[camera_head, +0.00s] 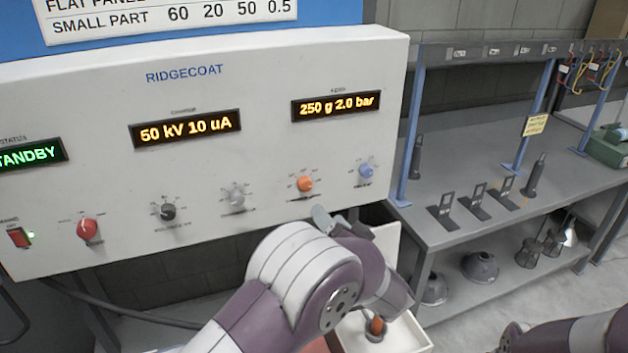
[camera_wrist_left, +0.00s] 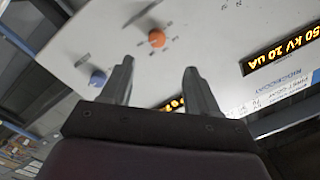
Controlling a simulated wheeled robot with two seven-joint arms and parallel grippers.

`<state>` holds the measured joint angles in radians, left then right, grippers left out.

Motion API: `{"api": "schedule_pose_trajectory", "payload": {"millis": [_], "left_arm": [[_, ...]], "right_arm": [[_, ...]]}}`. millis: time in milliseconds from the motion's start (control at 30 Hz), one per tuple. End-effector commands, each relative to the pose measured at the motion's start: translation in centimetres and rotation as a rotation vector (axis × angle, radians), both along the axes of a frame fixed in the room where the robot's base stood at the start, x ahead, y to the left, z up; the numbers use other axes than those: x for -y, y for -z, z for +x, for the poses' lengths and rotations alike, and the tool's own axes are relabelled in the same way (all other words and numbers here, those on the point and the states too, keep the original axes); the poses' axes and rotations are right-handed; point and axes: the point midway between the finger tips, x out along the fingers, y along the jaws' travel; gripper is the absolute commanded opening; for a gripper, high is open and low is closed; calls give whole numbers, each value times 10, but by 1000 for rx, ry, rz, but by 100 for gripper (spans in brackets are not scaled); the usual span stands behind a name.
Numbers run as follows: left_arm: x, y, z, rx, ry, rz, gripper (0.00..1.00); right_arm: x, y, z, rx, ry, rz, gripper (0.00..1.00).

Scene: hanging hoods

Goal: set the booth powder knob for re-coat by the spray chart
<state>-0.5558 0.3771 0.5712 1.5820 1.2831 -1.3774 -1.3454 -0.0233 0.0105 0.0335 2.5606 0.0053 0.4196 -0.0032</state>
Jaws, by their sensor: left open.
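The white RIDGECOAT control panel (camera_head: 262,110) carries a row of knobs along its lower part. An orange knob (camera_head: 305,184) sits below the right-hand display (camera_head: 336,105), which reads 250 g 2.0 bar. A blue knob (camera_head: 366,171) is to its right, and a grey knob (camera_head: 237,196) is to its left. The knob labels are too small to read. My left gripper (camera_head: 328,218) is open and empty, just below the orange knob and apart from it. In the left wrist view the orange knob (camera_wrist_left: 157,38) lies beyond the gap between the fingertips (camera_wrist_left: 158,67).
The chart (camera_head: 170,15) above is cut off; only its SMALL PART row shows whole. Other displays read 50 kV 10 uA (camera_head: 185,129) and STANDBY. A black knob (camera_head: 168,211), red knob (camera_head: 88,230) and red switch (camera_head: 18,237) are left. A grey bench (camera_head: 500,230) stands right.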

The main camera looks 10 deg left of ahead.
Motion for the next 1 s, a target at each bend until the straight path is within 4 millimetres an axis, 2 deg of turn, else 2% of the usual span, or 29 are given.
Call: {"api": "schedule_pose_trajectory", "payload": {"millis": [300, 500, 633, 867, 900, 967, 1000], "left_arm": [[-46, -5, 57, -4, -2, 1, 60], [-69, -3, 87, -3, 1, -1, 60], [-75, -1, 96, -3, 4, -1, 60], [-75, 0, 97, -2, 6, -2, 60], [-75, 0, 97, -2, 5, -1, 57], [-75, 0, 97, -2, 5, -1, 38], [-75, 0, 97, -2, 6, -2, 25]], "right_arm": [[0, -30, 0, 1, 0, 0, 60], [0, -42, 0, 1, 0, 0, 60], [0, -44, 0, 1, 0, 0, 60], [0, -43, 0, 1, 0, 0, 60], [0, -43, 0, 1, 0, 0, 60], [0, -43, 0, 1, 0, 0, 60], [0, -43, 0, 1, 0, 0, 60]]}}
